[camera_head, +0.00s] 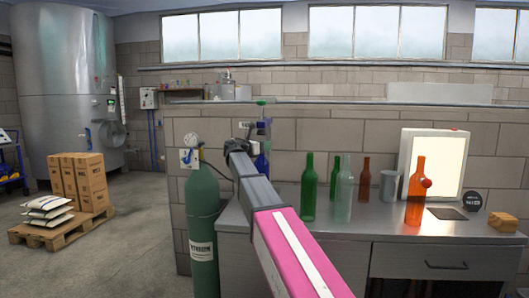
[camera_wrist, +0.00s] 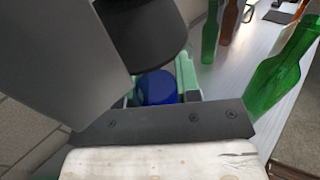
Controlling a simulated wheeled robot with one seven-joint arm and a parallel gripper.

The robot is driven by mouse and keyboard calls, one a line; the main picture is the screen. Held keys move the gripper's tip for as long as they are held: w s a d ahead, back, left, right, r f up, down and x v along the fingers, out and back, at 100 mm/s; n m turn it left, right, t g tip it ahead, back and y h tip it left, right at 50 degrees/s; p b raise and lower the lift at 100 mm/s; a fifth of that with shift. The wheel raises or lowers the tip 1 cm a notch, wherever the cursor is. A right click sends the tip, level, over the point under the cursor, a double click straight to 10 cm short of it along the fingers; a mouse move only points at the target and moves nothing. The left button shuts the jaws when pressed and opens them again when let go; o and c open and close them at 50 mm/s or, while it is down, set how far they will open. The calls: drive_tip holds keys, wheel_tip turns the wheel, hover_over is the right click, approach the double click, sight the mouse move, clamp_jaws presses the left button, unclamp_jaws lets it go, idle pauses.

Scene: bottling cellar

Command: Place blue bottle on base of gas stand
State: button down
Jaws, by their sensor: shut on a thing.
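My gripper (camera_head: 262,127) reaches over the left end of the steel counter. In the wrist view, its jaws (camera_wrist: 160,92) are around a dark blue rounded thing, the blue bottle (camera_wrist: 157,86), with pale green pieces beside it. In the head view, the blue bottle (camera_head: 262,162) shows partly behind my gripper; I cannot tell whether its bottom touches the counter. A green gas cylinder (camera_head: 202,212) with a gauge stands on the floor left of the counter. No separate gas stand base is clear; the cylinder's foot is out of frame.
On the counter (camera_head: 345,222) stand a green bottle (camera_head: 309,190), another green one, a clear bottle (camera_head: 345,195), brown and orange bottles (camera_head: 415,195), a grey cup (camera_head: 390,186) and a lit panel (camera_head: 447,160). A pallet of boxes (camera_head: 78,182) is far left. Open floor lies between.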

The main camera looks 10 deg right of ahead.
drive_tip(key=shift+f, duration=1.25)
drive_tip(key=c, duration=0.8)
unclamp_jaws()
drive_tip(key=v, duration=1.2)
